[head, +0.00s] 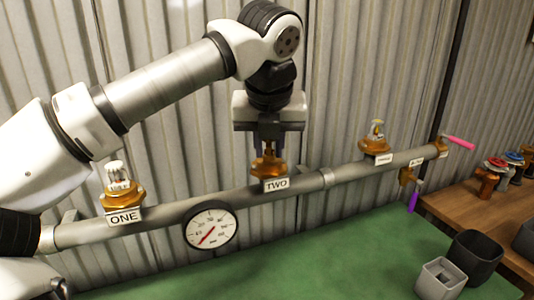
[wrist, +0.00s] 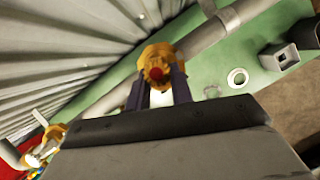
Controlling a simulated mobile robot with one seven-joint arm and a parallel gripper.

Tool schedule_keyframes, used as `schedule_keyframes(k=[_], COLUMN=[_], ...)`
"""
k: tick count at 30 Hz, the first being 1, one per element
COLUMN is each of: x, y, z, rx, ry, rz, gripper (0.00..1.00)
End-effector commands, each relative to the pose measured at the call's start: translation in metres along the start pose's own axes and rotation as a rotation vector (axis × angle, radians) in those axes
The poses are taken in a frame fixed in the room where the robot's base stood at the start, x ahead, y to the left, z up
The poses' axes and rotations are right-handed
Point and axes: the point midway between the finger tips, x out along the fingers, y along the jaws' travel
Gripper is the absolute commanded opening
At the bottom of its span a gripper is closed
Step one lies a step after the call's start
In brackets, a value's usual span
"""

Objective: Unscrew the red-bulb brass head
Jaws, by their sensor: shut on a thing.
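A brass head (head: 268,165) stands on the grey pipe (head: 228,202) above the label TWO (head: 277,184). My gripper (head: 268,143) is directly over it, pointing down, and is shut on its upper part. In the wrist view the brass head (wrist: 158,65) sits between the fingertips of my gripper (wrist: 158,88), with a red spot, the bulb (wrist: 156,73), facing the camera. In the head view the fingers hide the bulb. Two other brass heads stand on the pipe, one at label ONE (head: 120,193) and one further right (head: 376,143).
A pressure gauge (head: 210,229) hangs in front of the pipe. A pink lever (head: 460,143) and a purple lever (head: 413,200) are at the pipe's right end. A wooden table (head: 452,208) carries several valves. Dark and grey bins (head: 440,280) stand at lower right. A corrugated wall is close behind.

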Motion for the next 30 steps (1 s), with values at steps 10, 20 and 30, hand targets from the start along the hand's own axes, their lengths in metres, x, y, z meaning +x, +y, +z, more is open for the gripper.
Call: schedule_keyframes(k=[10, 20, 30], x=[-0.0001, -0.0024, -0.0002], y=[-0.0006, -0.006, -0.0053], z=[-0.0004, 0.0022, 0.0013], rx=[-0.028, -0.346, -0.411], ry=[0.002, 0.003, 0.002], rz=[0.011, 0.145, 0.17], gripper=[0.0, 0.0, 0.0])
